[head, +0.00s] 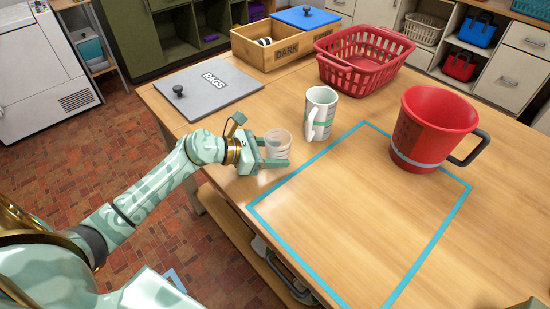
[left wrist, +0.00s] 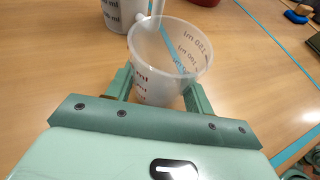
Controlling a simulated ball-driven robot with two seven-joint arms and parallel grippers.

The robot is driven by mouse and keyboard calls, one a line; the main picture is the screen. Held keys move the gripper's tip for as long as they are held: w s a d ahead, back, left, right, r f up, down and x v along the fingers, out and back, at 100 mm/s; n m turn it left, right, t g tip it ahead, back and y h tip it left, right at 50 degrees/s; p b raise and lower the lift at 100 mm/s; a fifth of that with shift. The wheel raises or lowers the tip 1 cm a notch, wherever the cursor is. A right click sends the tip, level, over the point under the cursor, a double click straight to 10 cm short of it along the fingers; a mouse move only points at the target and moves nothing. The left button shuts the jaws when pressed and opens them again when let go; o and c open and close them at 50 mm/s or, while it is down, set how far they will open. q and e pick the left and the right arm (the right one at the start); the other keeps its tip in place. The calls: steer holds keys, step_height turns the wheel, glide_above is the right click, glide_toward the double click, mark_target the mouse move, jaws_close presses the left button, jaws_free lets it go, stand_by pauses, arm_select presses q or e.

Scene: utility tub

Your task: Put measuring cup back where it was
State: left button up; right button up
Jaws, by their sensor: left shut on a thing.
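A small translucent measuring cup (head: 278,142) with ml markings is at the table's left edge area in the head view. My left gripper (head: 276,152) is shut around its sides. In the left wrist view the cup (left wrist: 168,62) stands between the two fingers, its open rim towards the camera; it looks empty. I cannot tell whether its base touches the table. A larger white jug (head: 320,108) with a handle and a green band stands upright just to the right of the cup, apart from it. My right gripper is not in view.
A blue tape outline (head: 300,175) marks a mostly bare area on the wooden table. A red tub (head: 425,125) with a dark handle stands at its far right corner. A red basket (head: 350,78), a wooden box (head: 262,52) and a grey RAGS lid (head: 207,88) lie behind.

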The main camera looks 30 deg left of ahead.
arm_select(q)
steer(key=shift+f, duration=0.65)
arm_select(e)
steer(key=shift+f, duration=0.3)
arm_select(q)
steer(key=shift+f, duration=0.1)
steer(key=o, duration=1)
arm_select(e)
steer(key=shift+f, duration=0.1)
arm_select(q)
steer(key=shift+r, duration=0.25)
steer(key=p+v, duration=0.1)
steer(key=v, duration=1.1)
steer(key=shift+s+f+p, duration=0.1)
steer(key=shift+p, duration=0.2)
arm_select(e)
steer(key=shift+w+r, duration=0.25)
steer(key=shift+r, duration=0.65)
